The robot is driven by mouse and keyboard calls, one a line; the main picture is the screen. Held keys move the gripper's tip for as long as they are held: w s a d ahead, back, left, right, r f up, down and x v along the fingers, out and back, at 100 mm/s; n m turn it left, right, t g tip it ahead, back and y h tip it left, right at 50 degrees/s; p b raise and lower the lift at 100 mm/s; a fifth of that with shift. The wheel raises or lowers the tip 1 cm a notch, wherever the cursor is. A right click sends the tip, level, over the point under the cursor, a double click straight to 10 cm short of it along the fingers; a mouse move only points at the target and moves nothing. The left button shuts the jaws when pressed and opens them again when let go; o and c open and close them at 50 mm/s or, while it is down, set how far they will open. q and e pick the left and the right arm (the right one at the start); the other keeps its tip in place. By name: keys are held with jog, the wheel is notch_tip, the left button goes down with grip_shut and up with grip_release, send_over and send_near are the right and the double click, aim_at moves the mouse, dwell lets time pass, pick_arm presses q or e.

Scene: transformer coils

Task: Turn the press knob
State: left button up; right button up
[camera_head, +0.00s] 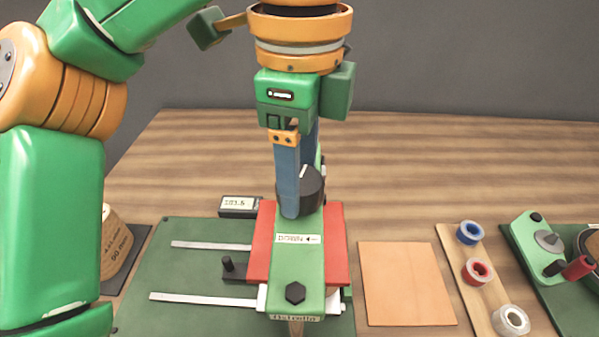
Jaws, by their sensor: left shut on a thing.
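The press knob (313,187) is a dark round knob with a light pointer line, on the green top bar of the press (295,262). My left gripper (300,190) points straight down over it, its blue fingers on either side. The near finger covers the knob's left part, and the other finger is mostly hidden behind. The gripper is shut on the knob. A label with an arrow lies on the green bar in front of the knob, and a black hex bolt (295,292) sits nearer the front. My right gripper is not in view.
A small display (240,206) stands left of the press, with a green base plate (190,270) carrying two metal rails. To the right are a tan sheet (406,284), a wooden strip with tape rolls (479,271) and a green winder (545,240). The table behind is clear.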

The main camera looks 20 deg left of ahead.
pick_arm(q)
jog(key=shift+n, duration=0.6)
jog(key=o, duration=1.4)
notch_tip(320, 180, up, 7)
jog(key=p, duration=0.4)
jog(key=shift+r+p, duration=0.15)
jog(key=shift+p, duration=0.2)
